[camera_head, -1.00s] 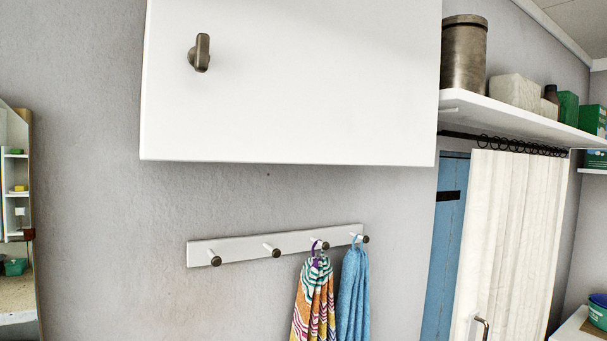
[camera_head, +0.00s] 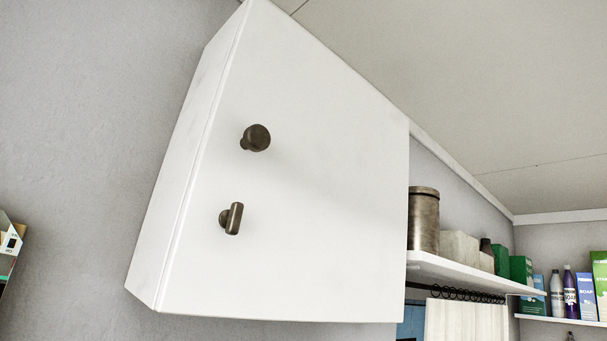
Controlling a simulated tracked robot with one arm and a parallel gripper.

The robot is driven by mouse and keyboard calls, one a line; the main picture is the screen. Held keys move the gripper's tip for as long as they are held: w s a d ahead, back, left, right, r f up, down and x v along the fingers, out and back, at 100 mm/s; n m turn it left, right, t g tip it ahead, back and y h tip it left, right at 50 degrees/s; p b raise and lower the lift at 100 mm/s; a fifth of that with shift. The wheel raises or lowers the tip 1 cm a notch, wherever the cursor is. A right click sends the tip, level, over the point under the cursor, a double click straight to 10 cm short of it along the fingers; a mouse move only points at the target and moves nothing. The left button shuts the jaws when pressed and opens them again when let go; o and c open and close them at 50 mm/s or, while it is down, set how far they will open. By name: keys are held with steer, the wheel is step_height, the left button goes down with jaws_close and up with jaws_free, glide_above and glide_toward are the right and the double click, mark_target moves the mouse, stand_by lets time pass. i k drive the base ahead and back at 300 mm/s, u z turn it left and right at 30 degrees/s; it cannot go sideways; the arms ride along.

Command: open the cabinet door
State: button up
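The white cabinet (camera_head: 310,200) hangs on the grey wall in the middle of the view, and its door looks closed flush against the body. A round dark bronze knob (camera_head: 256,138) sits on the left part of the door. Below it is a small bronze turn latch (camera_head: 232,218), its bar close to upright and slightly tilted. My gripper is not visible in this view, so its state and its distance from the door do not show.
Right of the cabinet, a white shelf (camera_head: 470,272) holds a metal canister (camera_head: 423,219) and several boxes. A pale curtain (camera_head: 466,320) hangs below it. Bottles and soap boxes (camera_head: 586,296) stand on a far right shelf.

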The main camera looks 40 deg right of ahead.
mark_target(317, 159)
steer(key=u, duration=0.5)
steer(key=i, duration=0.1)
steer(key=z, duration=1.4)
